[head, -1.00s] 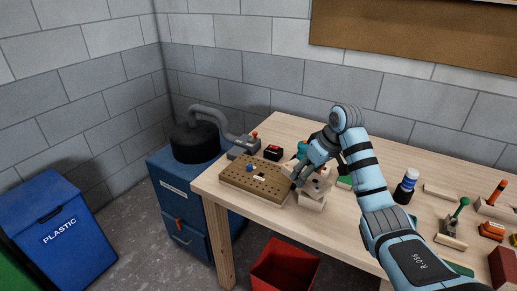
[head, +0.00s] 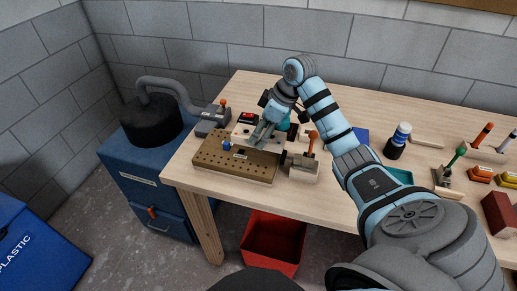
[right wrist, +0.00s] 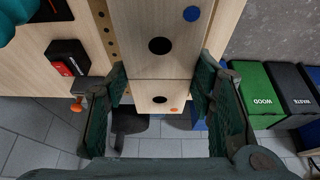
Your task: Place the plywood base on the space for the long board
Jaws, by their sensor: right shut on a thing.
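My right gripper (head: 263,137) is shut on a pale wooden board, the plywood base (head: 243,131), and holds it over the back part of a brown perforated plate (head: 205,163). In the right wrist view, the plywood base (right wrist: 140,65) lies between the two green fingers (right wrist: 160,95), with dark round holes and blue and orange dots. A seam or edge crosses it there. I cannot tell whether it touches the plate. A marked space for the long board cannot be made out. My left gripper is out of view.
A block with an orange-handled clamp (head: 303,168) stands just right of the plate. A grey device with an orange knob (head: 213,120) is behind left. A red bin (head: 272,243) stands below the front edge. Bottles and tools occupy the table's right side.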

